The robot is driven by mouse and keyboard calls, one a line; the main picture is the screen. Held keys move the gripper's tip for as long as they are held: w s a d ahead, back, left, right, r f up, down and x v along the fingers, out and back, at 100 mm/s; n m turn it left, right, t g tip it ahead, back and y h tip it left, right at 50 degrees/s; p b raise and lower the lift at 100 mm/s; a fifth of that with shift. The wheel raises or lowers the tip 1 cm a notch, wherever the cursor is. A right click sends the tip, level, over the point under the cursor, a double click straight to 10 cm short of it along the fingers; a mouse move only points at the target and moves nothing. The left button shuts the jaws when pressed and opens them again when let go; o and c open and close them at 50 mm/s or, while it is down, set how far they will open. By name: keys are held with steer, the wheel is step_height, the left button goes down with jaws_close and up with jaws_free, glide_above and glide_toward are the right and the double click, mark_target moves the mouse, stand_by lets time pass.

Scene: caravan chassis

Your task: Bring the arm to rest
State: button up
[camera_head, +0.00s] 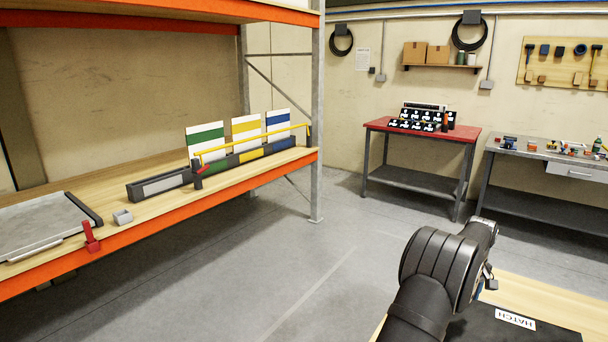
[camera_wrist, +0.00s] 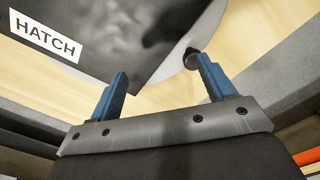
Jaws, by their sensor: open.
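My gripper (camera_wrist: 161,86) shows in the wrist view with its two blue fingers wide apart and nothing between them. It is above a wooden surface that carries a dark panel (camera_wrist: 120,30) with a white "HATCH" label (camera_wrist: 46,36). In the head view my arm reaches in from the bottom right, over the near wooden table (camera_head: 568,304), and its end is bent towards the dark panel (camera_head: 540,333) there. The fingers are mostly hidden behind the wrist in the head view. A small dark knob (camera_wrist: 190,58) appears behind the right finger in the wrist view.
An orange-edged shelf rack (camera_head: 190,215) on the left holds a grey tray (camera_head: 40,228), a red clamp (camera_head: 91,238) and coloured panels (camera_head: 247,133). A red-topped table (camera_head: 420,131) and a grey workbench (camera_head: 545,152) stand at the back. The floor (camera_head: 330,265) between is clear.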

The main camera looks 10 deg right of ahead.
steer(key=w+a, duration=0.5)
steer(key=w, duration=0.1)
steer(key=shift+a+m, duration=0.4)
steer(key=shift+d, duration=0.1)
steer(key=s+d, duration=0.3)
steer(key=s, duration=0.2)
steer(key=s+d+n, duration=0.1)
steer(key=s+d, duration=0.3)
steer(key=s, duration=0.1)
steer(key=s+d+n, duration=0.1)
steer(key=s+d, duration=0.3)
steer(key=s, duration=0.1)
steer(key=shift+f, duration=0.1)
steer(key=shift+s+d, duration=0.45)
steer(key=shift+s, duration=0.3)
